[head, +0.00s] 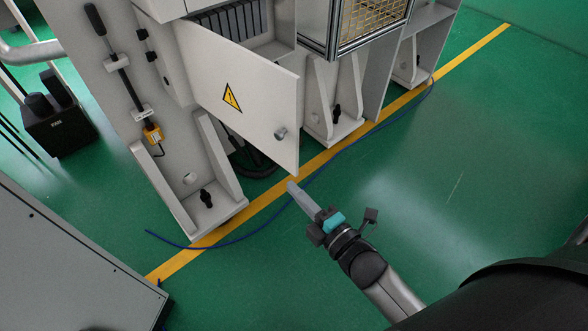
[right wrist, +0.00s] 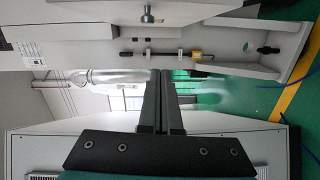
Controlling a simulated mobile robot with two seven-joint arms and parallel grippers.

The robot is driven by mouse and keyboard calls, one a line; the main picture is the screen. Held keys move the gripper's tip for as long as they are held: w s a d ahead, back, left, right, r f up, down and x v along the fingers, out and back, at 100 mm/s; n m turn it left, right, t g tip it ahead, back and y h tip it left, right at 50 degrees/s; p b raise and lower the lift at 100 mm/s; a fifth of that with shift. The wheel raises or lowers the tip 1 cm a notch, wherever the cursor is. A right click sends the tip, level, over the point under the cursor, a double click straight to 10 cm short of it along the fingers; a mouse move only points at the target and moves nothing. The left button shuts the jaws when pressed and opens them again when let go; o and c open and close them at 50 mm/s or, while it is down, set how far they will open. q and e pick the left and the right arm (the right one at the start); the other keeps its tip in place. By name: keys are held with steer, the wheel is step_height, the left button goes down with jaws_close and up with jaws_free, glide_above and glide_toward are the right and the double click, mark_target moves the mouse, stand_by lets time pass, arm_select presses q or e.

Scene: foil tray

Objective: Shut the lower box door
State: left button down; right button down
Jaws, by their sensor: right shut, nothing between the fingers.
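The lower box door (head: 245,95) is a pale grey panel with a yellow warning triangle and a round metal knob (head: 280,134) near its free edge. It stands swung open, with the slotted box interior (head: 232,22) showing above and behind it. My right gripper (head: 291,186) is shut and empty, its fingertips just below the door's lower free corner in the picture. Whether they touch it I cannot tell. In the right wrist view, the door panel (right wrist: 190,10) and knob run along the top, beyond the shut fingers (right wrist: 163,74). My left gripper is not in view.
Machine support feet (head: 205,210) stand left of and behind the door. A blue cable (head: 330,160) crosses the green floor near a yellow line (head: 262,202). A grey cabinet (head: 60,260) fills the lower left. The floor to the right is clear.

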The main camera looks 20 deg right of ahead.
steer(key=w+r, duration=0.2)
steer(key=w, duration=0.9)
steer(key=shift+w+d+n+t+b, duration=0.15)
steer(key=shift+d+n+t+b, duration=0.2)
steer(key=shift+d, duration=0.1)
steer(key=shift+d+f, duration=0.1)
